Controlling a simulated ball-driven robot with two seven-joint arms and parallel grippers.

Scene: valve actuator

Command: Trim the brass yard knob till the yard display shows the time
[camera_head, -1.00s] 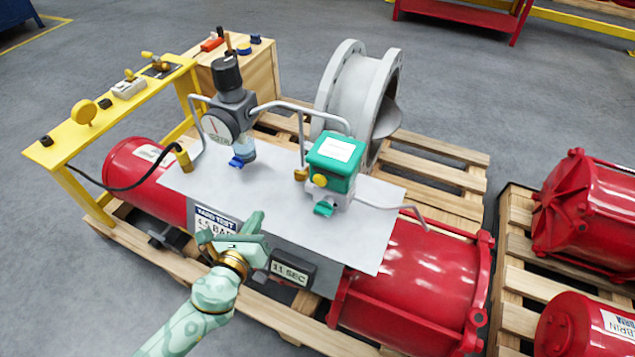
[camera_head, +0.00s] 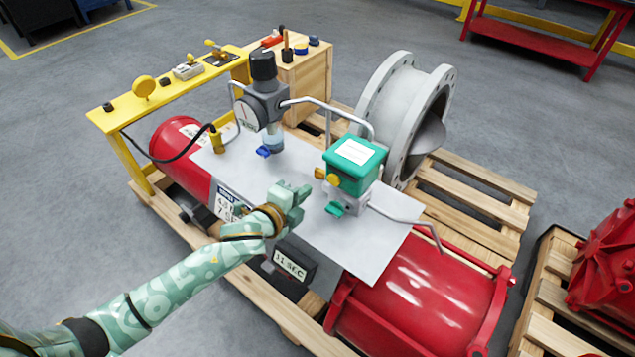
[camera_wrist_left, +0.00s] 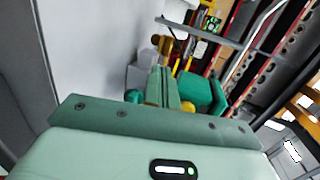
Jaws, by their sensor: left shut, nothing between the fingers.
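A valve unit with a green box (camera_head: 354,165) stands on the grey plate. A brass-coloured knob (camera_head: 320,173) sticks out at its left, beside a round yellow part (camera_head: 333,180) on its front. The display (camera_head: 290,265) on the plate's front edge reads a number of SEC, probably 11 or 31. A placard (camera_head: 228,207) to its left is partly hidden by my arm. My left gripper (camera_head: 304,191) is shut and empty, just left of and in front of the knob, apart from it. In the left wrist view its fingers (camera_wrist_left: 163,86) point at the green box (camera_wrist_left: 205,95). My right gripper is not in view.
A dark regulator with a gauge (camera_head: 246,114) stands behind on the plate. Bent grey pipes (camera_head: 345,113) run to the valve unit. A red cylinder (camera_head: 430,290) lies under the plate. A large grey flanged valve (camera_head: 400,105) stands behind on the pallet.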

